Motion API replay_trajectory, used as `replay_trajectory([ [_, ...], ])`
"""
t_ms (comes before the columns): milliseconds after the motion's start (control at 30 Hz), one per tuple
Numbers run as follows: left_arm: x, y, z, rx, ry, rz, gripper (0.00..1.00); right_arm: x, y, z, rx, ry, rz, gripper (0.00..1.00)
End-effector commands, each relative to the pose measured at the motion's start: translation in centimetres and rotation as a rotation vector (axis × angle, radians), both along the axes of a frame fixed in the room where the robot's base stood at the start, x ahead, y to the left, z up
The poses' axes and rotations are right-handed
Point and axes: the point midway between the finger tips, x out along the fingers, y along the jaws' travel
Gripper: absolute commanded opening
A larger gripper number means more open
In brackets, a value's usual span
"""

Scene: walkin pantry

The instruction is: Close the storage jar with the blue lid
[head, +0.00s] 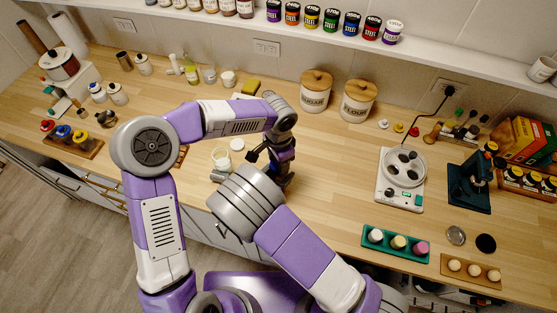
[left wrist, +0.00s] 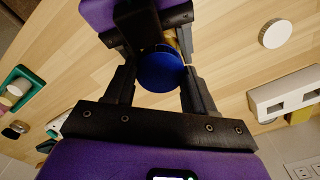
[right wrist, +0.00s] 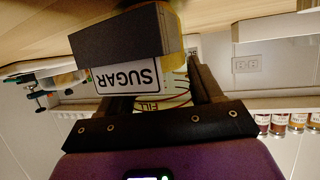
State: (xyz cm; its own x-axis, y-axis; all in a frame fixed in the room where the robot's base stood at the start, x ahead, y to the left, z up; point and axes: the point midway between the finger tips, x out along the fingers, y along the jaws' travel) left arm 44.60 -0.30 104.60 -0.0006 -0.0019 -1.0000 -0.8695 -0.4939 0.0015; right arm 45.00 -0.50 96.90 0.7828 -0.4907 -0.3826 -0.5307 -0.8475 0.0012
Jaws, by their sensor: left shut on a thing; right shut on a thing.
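In the left wrist view my left gripper (left wrist: 160,85) is shut on the round blue lid (left wrist: 160,72). A sliver of yellowish material shows beside the lid, close to the right gripper's dark fingers. In the head view both grippers meet over the counter, and my arms mostly hide jar and lid. I cannot tell whether the lid is seated on the jar.
A sugar canister (head: 316,91) and another wooden-lidded canister (head: 357,101) stand behind. A hot plate (head: 402,175) stands at right. The counter between is clear.

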Motion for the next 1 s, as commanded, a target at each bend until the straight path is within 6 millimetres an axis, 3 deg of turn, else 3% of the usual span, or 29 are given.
replay_trajectory([
  [200, 0.0, 0.0, 0.0, 0.000, -0.001, 0.001, 0.18, 0.0, 0.0, 0.0, -0.001, -0.001, 0.000, 0.00],
  [233, 0.0, 0.0, 0.0, 0.000, -0.001, 0.001, 0.56, 0.0, 0.0, 0.0, -0.001, -0.001, -0.001, 0.00],
  [400, 0.0, 0.0, 0.0, 0.000, -0.001, 0.002, 0.80, 0.0, 0.0, 0.0, -0.001, -0.001, -0.001, 0.00],
  [733, 0.1, 0.0, 0.3, 0.000, -0.002, 0.003, 0.80, 0.0, 0.0, 0.0, -0.001, -0.001, 0.000, 0.00],
  [1000, 0.1, 0.0, 3.6, -0.001, -0.005, 0.003, 0.80, 0.0, 0.0, 0.0, -0.001, -0.001, 0.000, 0.00],
])
